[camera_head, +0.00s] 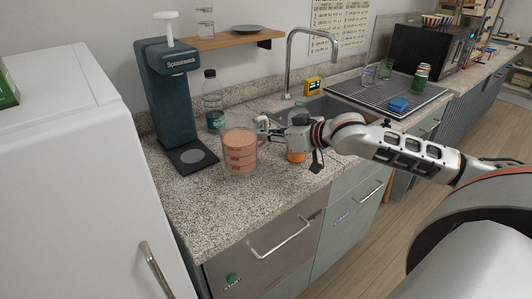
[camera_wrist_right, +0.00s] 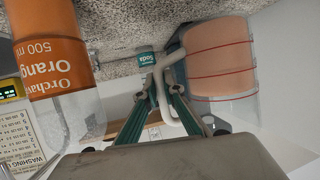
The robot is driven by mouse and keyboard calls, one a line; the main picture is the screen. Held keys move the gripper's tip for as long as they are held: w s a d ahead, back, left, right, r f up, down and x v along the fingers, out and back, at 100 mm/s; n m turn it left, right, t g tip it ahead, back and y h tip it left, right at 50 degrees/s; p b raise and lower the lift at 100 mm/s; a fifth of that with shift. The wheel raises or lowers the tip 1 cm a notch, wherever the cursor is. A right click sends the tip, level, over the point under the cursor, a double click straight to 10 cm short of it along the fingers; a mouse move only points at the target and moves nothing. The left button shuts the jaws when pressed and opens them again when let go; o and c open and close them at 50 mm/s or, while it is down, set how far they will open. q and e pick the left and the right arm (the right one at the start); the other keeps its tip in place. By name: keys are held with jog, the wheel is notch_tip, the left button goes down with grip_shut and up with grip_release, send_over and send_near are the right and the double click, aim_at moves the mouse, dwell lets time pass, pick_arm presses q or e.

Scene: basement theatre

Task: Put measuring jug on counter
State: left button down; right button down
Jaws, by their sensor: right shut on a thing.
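The measuring jug (camera_head: 239,152) is clear, with pinkish-orange contents and red level lines. It is upright at the counter (camera_head: 210,200), left of my right gripper (camera_head: 268,129); I cannot tell whether its base touches the surface. My right gripper comes in from the right and is shut on the jug's pale handle. In the right wrist view, which is upside down, the jug (camera_wrist_right: 221,55) is on the right and the handle (camera_wrist_right: 163,85) is between the green fingers (camera_wrist_right: 165,110). My left gripper is out of view.
An orange bottle (camera_head: 296,156) stands close behind my right gripper's wrist. A soda maker (camera_head: 168,95) and a clear bottle (camera_head: 212,100) stand behind the jug. The sink (camera_head: 320,108) and drying rack (camera_head: 385,95) lie right. The counter's front left is clear.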

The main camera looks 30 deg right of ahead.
jog(key=shift+f+b, duration=0.4)
jog(key=shift+f, duration=2.1)
jog(key=c, duration=2.2)
grip_release()
jog(key=shift+f, duration=0.2)
jog(key=shift+o, duration=0.2)
jog(key=shift+v, duration=1.35)
jog(key=shift+p+v, duration=0.55)
jog(key=shift+v, duration=1.15)
jog(key=p+v, duration=0.3)
jog(key=v, duration=0.3)
